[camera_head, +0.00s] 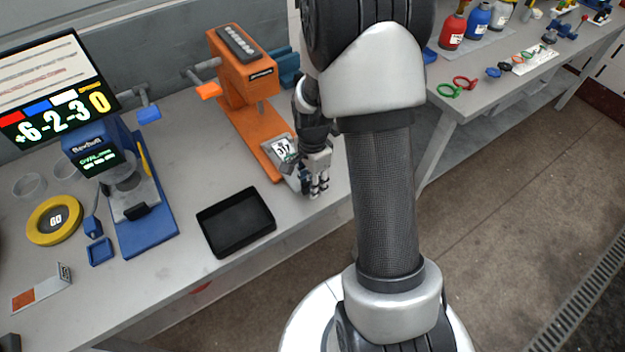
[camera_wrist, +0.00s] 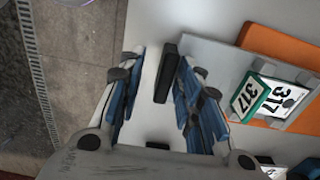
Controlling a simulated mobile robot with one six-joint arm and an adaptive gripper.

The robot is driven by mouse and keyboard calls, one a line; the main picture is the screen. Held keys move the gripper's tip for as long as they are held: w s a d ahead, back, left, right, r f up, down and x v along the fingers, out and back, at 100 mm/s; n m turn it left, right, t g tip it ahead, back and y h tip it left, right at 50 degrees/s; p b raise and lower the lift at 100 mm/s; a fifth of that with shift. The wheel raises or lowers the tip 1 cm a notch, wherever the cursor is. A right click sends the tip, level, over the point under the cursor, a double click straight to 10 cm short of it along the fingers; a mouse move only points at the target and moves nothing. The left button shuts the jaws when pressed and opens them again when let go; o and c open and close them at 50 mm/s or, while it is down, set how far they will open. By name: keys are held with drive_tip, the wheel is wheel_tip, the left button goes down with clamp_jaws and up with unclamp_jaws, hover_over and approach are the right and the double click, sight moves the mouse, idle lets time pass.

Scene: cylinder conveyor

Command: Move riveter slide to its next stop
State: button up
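The riveter (camera_head: 245,80) is a tall orange machine with a long orange base on the bench. Its grey slide plate (camera_wrist: 212,62) sits at the near end of the orange base, carrying a small block with 317 labels (camera_head: 283,150). A black upright handle (camera_wrist: 166,72) stands at the plate's near edge. My gripper (camera_head: 318,188) is at this near end of the slide. In the wrist view its blue-padded fingers (camera_wrist: 160,58) are apart, with the handle between them and gaps visible on both sides. My gripper hides the handle in the head view.
A black tray (camera_head: 236,222) lies left of my gripper. The bench's front edge is close to my gripper. Another table with bottles (camera_head: 452,30) is at the right.

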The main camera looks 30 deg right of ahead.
drive_tip(key=shift+w+r, duration=0.15)
drive_tip(key=shift+r, duration=0.45)
wheel_tip(320, 180, up, 11)
idle(0.4)
drive_tip(key=s+a+r+n+t, duration=0.2)
drive_tip(key=s+a+r+n, duration=0.55)
drive_tip(key=r, duration=0.35)
drive_tip(key=s+a+r+n+t, duration=0.2)
drive_tip(key=s+a+n, duration=0.3)
drive_tip(key=s+n, duration=0.5)
drive_tip(key=shift+s+r+t, duration=0.3)
drive_tip(key=shift+s+r, duration=0.15)
drive_tip(key=shift+r, duration=0.2)
